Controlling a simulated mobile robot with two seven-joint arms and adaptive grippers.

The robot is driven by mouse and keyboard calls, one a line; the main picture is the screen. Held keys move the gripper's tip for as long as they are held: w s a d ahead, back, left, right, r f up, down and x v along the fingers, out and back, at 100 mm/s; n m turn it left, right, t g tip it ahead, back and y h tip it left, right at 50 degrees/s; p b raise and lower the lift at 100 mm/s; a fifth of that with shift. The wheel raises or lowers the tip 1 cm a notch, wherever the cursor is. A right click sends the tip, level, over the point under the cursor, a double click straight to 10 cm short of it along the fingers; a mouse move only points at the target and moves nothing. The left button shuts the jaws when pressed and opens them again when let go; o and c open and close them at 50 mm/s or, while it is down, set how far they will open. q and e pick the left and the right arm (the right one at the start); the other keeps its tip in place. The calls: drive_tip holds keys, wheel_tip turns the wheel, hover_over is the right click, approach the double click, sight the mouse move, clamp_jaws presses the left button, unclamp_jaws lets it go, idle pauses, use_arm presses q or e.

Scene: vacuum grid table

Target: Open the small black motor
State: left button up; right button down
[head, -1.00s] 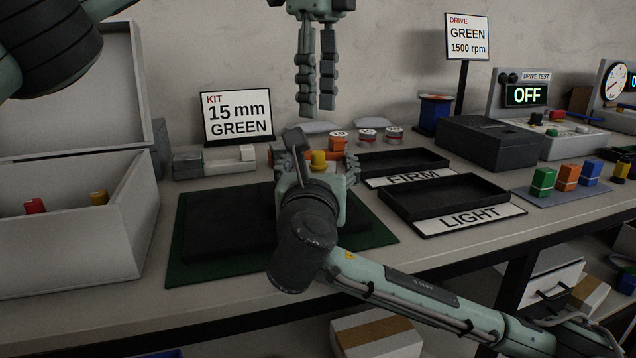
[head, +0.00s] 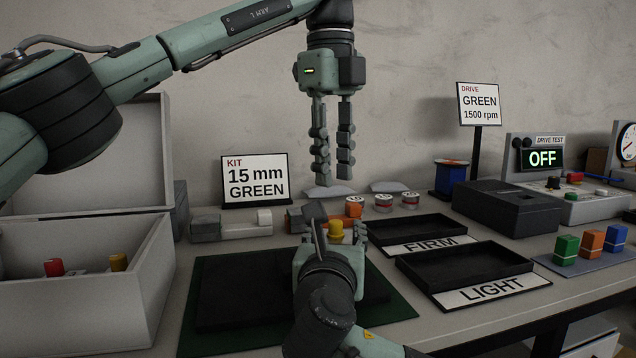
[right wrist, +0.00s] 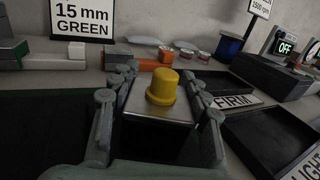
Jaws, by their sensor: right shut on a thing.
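My right gripper (head: 335,238) is shut on a block with a yellow knob (head: 335,229), above the dark pad. In the right wrist view the gripper (right wrist: 162,92) has its fingers on both sides of the block; its top (right wrist: 150,108) is grey metal, its front is dark, and the yellow knob (right wrist: 161,88) stands upright on it. I cannot tell if this is the small black motor. My left gripper (head: 333,178) points down, open and empty, in the air above and behind the right one. The right arm hides part of the pad.
The dark pad (head: 230,297) lies on a green mat (head: 192,330). The FIRM tray (head: 415,228) and LIGHT tray (head: 465,262) are to the right. An open white case (head: 90,322) stands left. The kit sign (head: 255,178) reads 15 mm GREEN. The drive test display (head: 542,158) reads OFF.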

sight(335, 221)
use_arm(q)
drive_tip(key=s+a+r+m+t+h, duration=0.1)
drive_tip(key=s+a+r+m+h, duration=0.1)
drive_tip(key=m, duration=0.8)
drive_tip(key=s+a+r+m+t+h, duration=0.1)
drive_tip(key=a+m, duration=0.1)
drive_tip(key=m, duration=0.7)
drive_tip(key=shift+m, duration=0.3)
drive_tip(key=x, duration=1.1)
drive_tip(key=shift+w+d+f, duration=0.2)
drive_tip(key=shift+d+f, duration=0.05)
drive_tip(key=shift+d, duration=0.15)
drive_tip(key=shift+c, duration=0.5)
clamp_jaws()
